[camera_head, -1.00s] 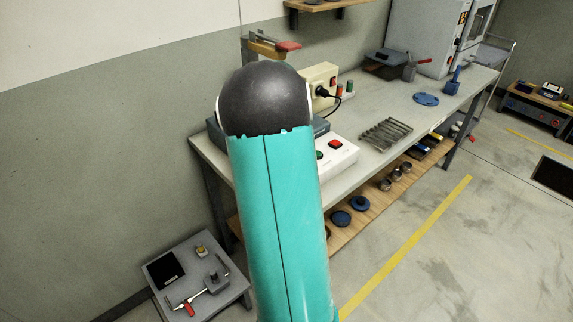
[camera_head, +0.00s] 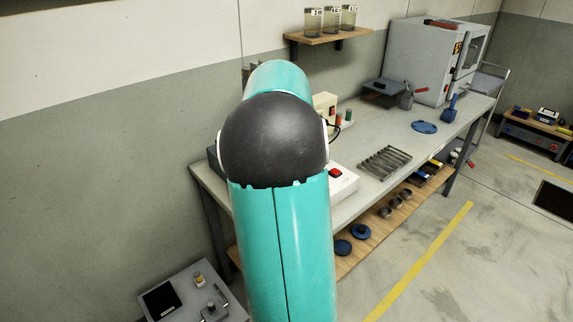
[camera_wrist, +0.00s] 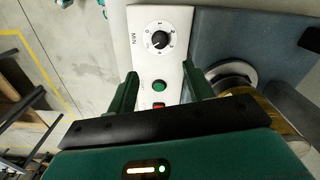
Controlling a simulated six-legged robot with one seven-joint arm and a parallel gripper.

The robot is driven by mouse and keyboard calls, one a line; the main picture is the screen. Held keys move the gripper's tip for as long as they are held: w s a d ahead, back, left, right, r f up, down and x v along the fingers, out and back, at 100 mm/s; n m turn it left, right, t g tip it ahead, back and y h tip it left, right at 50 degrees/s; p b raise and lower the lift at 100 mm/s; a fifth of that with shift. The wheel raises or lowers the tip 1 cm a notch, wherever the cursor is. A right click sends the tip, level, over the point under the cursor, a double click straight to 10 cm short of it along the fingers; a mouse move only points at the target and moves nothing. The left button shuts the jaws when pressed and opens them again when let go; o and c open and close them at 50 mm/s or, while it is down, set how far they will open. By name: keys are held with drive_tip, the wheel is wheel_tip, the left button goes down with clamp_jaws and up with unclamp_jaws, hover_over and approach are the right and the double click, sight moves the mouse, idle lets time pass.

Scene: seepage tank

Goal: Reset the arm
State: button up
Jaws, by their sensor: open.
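My arm, teal with a black round joint, fills the middle of the head view and hides my gripper there. In the wrist view my gripper (camera_wrist: 161,80) shows two green fingers spread apart with nothing held between them. Beyond the fingers is a white control panel (camera_wrist: 174,52) with a black dial (camera_wrist: 159,40) marked MIN, a green button (camera_wrist: 158,86) and a red button (camera_wrist: 158,105), partly hidden by my gripper. The panel's white box shows in the head view (camera_head: 343,182), partly behind my arm. Whether a finger touches it I cannot tell.
The workbench (camera_head: 365,207) carries a metal rack (camera_head: 384,161), a blue disc (camera_head: 424,127) and a grey cabinet (camera_head: 432,60). A wall shelf (camera_head: 328,36) holds jars. A low grey stand (camera_head: 190,290) is at lower left.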

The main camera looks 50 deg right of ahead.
idle(0.5)
drive_tip(key=w+a+r+n+t, duration=0.1)
drive_tip(key=a+r+n+t, duration=0.3)
drive_tip(key=a, duration=0.8)
drive_tip(key=a+r+n+g, duration=0.1)
drive_tip(key=a+n, duration=0.4)
drive_tip(key=a, duration=0.7)
drive_tip(key=s+a+f+n+t, duration=0.1)
drive_tip(key=s+a+n, duration=0.3)
drive_tip(key=a, duration=0.4)
drive_tip(key=s+a+f+n+t, duration=0.1)
drive_tip(key=s+a+n, duration=0.3)
drive_tip(key=a, duration=0.5)
drive_tip(key=shift+s+a+f+n+t, duration=0.3)
drive_tip(key=shift+s+n, duration=0.1)
drive_tip(key=shift+s, duration=0.1)
drive_tip(key=shift+d, duration=0.1)
drive_tip(key=c, duration=0.3)
drive_tip(key=shift+c, duration=0.2)
drive_tip(key=shift+d, duration=0.2)
